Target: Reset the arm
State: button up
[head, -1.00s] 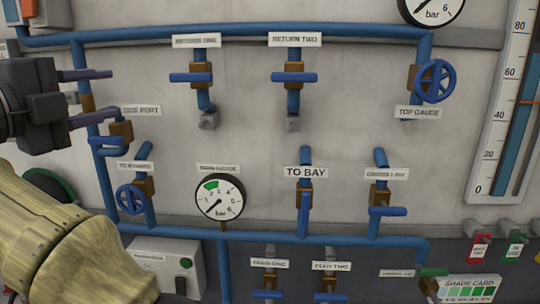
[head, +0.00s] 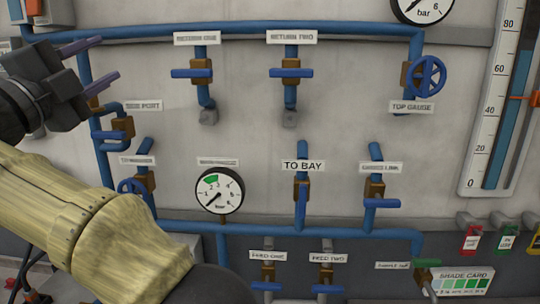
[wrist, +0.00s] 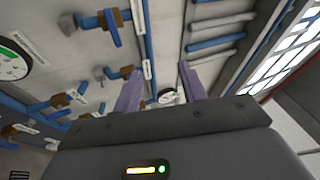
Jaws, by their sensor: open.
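My gripper (head: 92,66) is at the upper left of the head view, in front of the blue pipework, with its two purple fingers apart and nothing between them. My yellowish arm crosses the lower left of the head view and covers part of the wall there, including part of the left blue handwheel (head: 132,187).
The wall carries blue pipes with several lever valves, such as the TO BAY valve (head: 302,188). A round gauge (head: 220,191) sits at centre, a handwheel (head: 427,76) at upper right and a tall scale (head: 497,110) at far right. My arm is close to the left pipes.

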jog(key=w+f+n+t+y+b, duration=0.1)
jog(key=w+f+n+y+b, duration=0.2)
jog(key=w+f+n+y, duration=1.2)
jog(key=w+d+f+n+g+b, duration=0.1)
jog(key=d+f+n+g, duration=0.4)
jog(key=f, duration=0.4)
jog(key=d+f+n+g, duration=0.2)
jog(key=d+f+n, duration=0.2)
jog(key=d+f, duration=0.4)
jog(key=s+d+f+g+h+b, duration=0.1)
jog(key=s+d+f+g+h, duration=0.2)
jog(key=d+f, duration=0.55)
jog(key=s+d+f+g+h, duration=0.2)
jog(key=s+d+f+g, duration=0.15)
jog(key=d+f, duration=0.5)
jog(key=s+d+f+m+g+h, duration=0.1)
jog(key=s+d+f+g, duration=0.1)
jog(key=s+d+f, duration=0.3)
jog(key=s+d+f+m+g+h+b, duration=0.1)
jog(key=s+d+f+g, duration=0.2)
jog(key=s, duration=1)
jog(key=d+f, duration=0.3)
jog(key=f, duration=0.2)
jog(key=shift+d+f+m, duration=0.2)
jog(key=shift+d+m, duration=0.1)
jog(key=shift+m, duration=0.1)
jog(key=shift+g, duration=0.25)
jog(key=shift+d, duration=0.1)
